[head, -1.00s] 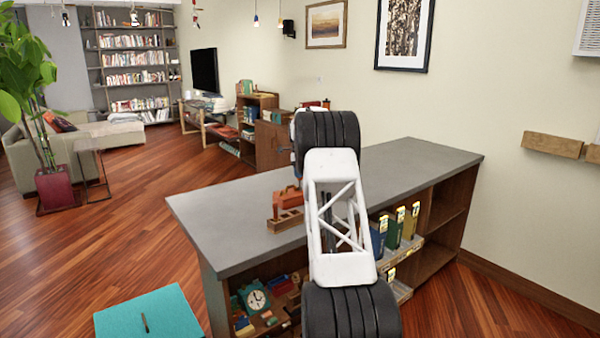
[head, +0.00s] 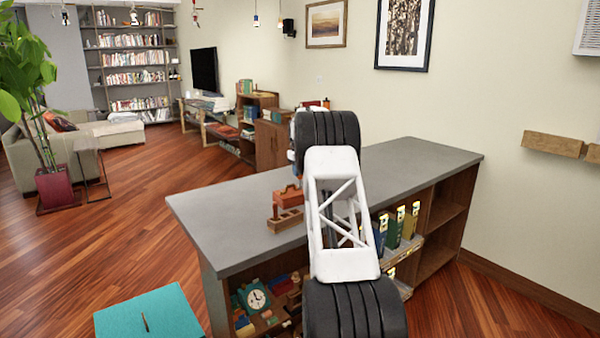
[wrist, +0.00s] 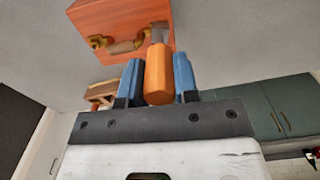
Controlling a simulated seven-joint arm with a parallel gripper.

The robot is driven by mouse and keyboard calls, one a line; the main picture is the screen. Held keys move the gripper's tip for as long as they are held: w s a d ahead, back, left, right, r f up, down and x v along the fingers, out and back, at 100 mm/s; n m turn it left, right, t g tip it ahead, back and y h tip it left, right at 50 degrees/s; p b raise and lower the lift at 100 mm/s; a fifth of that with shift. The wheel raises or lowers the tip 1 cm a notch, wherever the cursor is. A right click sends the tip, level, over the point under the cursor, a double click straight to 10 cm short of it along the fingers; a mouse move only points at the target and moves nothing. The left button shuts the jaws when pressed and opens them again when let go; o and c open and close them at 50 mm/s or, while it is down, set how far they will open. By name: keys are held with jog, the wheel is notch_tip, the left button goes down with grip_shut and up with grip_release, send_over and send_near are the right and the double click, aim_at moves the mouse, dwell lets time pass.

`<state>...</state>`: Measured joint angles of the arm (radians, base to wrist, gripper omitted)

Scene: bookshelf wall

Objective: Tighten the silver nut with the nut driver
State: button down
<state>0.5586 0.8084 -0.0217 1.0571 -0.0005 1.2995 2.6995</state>
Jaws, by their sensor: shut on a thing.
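In the wrist view my gripper (wrist: 158,64) has its two blue fingers shut on the orange handle of the nut driver (wrist: 159,82). The driver's short grey shaft (wrist: 159,33) points away from my gripper to the near face of an orange-red block (wrist: 118,18). Brass-coloured fittings sit on that face. I cannot make out the silver nut, or whether the driver's tip is on it. In the head view the orange-red block (head: 288,197) stands on the grey counter, and my own arm hides the gripper and driver.
A small wooden rack (head: 286,221) stands on the counter (head: 225,222) beside the block. Binders (head: 394,230) and a teal clock (head: 255,298) sit on the shelves below. The counter's right part is clear. A teal-topped box (head: 150,318) stands at the lower left.

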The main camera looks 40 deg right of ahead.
jog(key=shift+m, duration=1.6)
jog(key=shift+n, duration=0.5)
jog(key=shift+r, duration=0.15)
jog(key=shift+r, duration=1.35)
jog(key=shift+a+r, duration=0.1)
